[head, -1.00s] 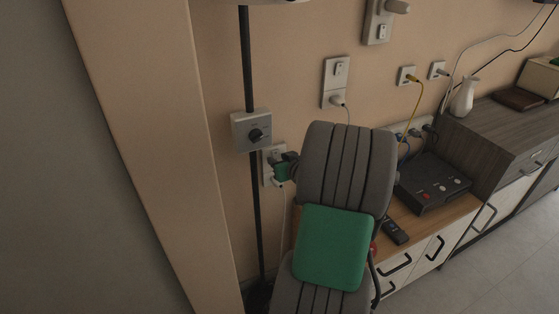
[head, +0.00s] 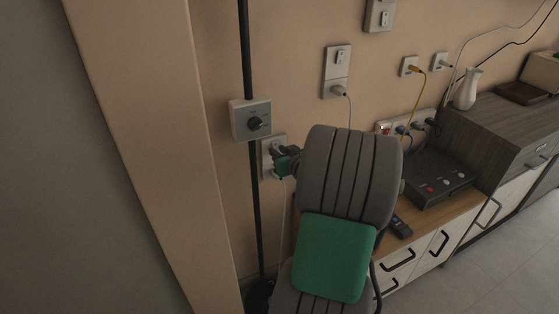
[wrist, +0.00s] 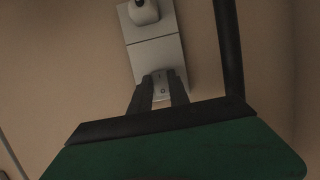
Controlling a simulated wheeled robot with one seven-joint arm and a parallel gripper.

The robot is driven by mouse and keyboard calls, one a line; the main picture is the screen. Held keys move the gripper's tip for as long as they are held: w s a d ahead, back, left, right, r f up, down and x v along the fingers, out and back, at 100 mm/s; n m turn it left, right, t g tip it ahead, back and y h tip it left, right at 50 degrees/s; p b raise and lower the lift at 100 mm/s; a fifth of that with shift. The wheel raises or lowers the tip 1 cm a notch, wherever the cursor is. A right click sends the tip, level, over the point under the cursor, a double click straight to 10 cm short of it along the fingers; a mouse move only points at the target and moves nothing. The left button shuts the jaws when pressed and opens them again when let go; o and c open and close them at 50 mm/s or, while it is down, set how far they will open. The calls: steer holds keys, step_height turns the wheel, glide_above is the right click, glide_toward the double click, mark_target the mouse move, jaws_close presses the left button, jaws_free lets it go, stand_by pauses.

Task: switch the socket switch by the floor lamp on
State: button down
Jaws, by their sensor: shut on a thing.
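The floor lamp shows as a dark upright pole (head: 255,200) in front of the wall at the left. Beside it is a white wall socket plate (head: 267,143), partly hidden by my gripper (head: 283,163). In the wrist view the same plate (wrist: 158,56) has a white plug (wrist: 143,12) at the picture's top and the socket switch (wrist: 161,84) at its lower end. My gripper's two dark fingers (wrist: 159,92) stand on either side of the switch and are shut on it. Which way the switch is set cannot be told.
A grey box with a dial (head: 252,119) sits just above the socket plate, close to the pole. Another switched socket (head: 337,71) is to the right. A low cabinet with a black device (head: 437,181) and a remote (head: 401,227) stands right of my arm.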

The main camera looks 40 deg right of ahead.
steer(key=f+t+b, duration=0.1)
steer(key=b, duration=0.2)
steer(key=shift+f, duration=0.2)
steer(key=shift+r+t+h+b, duration=0.3)
steer(key=shift+t+b, duration=0.1)
steer(key=shift+b, duration=0.7)
steer(key=shift+r, duration=0.2)
steer(key=c, duration=1.2)
jaws_free()
steer(key=shift+c, duration=0.2)
